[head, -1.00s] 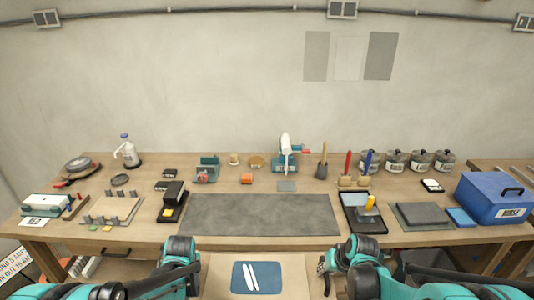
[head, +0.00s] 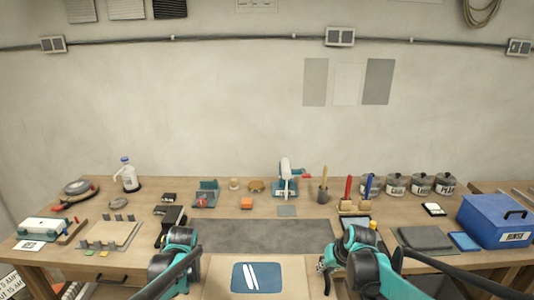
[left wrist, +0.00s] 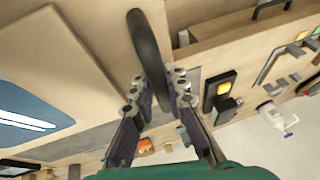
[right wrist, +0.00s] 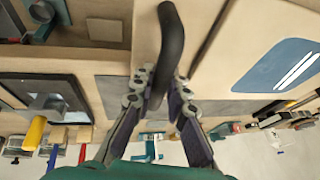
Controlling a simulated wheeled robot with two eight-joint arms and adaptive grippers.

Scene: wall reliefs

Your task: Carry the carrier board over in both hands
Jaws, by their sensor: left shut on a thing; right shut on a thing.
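The carrier board (head: 217,284) is a pale tan panel with a blue rounded patch and two white strips on it. It is at the bottom middle of the head view, at the bench's front edge, its near part cut off by the frame. In the left wrist view my left gripper (left wrist: 155,88) is shut on a black bar handle at one side of the board (left wrist: 95,55). In the right wrist view my right gripper (right wrist: 158,85) is shut on the matching black handle at the other side of the board (right wrist: 228,55). In the head view my right gripper (head: 323,268) shows beside the board.
The wooden bench (head: 150,222) has a bare dark grey mat (head: 262,236) in its middle. Around it stand a black-and-yellow device (head: 172,222), a grey tablet (head: 425,238), a blue toolbox (head: 492,222), lidded jars (head: 422,184) and a bottle (head: 128,174).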

